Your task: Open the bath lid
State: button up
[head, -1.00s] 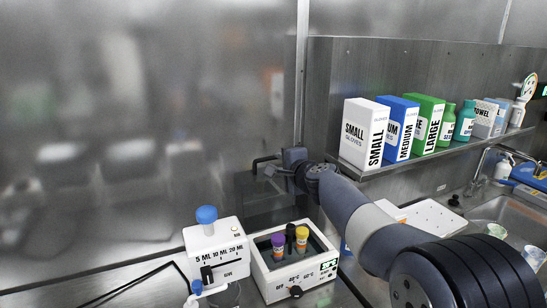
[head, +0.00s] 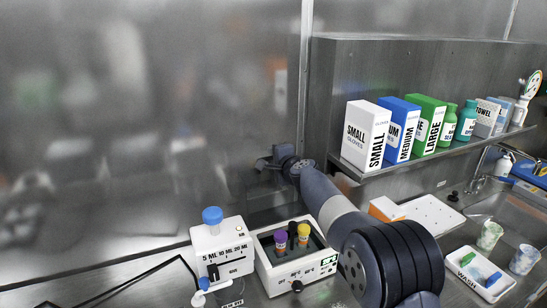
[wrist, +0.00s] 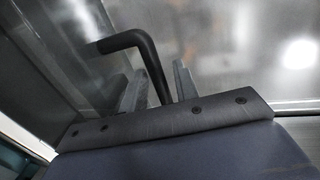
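The bath (head: 268,284) is a white box with a dark open well; a purple-capped tube (head: 281,238) and a yellow-capped tube (head: 303,230) stand in it. Its dark see-through lid (head: 262,207) appears raised, upright behind the well. My gripper (head: 268,162) is at the raised lid's top edge, above the back of the bath. In the wrist view a black bent handle (wrist: 122,41) reaches between the two grey fingers of my gripper (wrist: 157,85). Slim gaps show beside the handle, so the fingers look open around it. Their contact with it is unclear.
A white dispenser with a blue knob (head: 212,216) stands left of the bath. A shelf (head: 402,160) with glove boxes and bottles is to the right. Below it are a white tray (head: 480,275), cups and a sink. A steel wall is close behind.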

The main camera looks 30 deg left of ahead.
grip_shut()
jog(key=shift+s+d+f+b, duration=0.1)
jog(key=shift+f+b, duration=0.05)
jog(key=shift+b, duration=0.55)
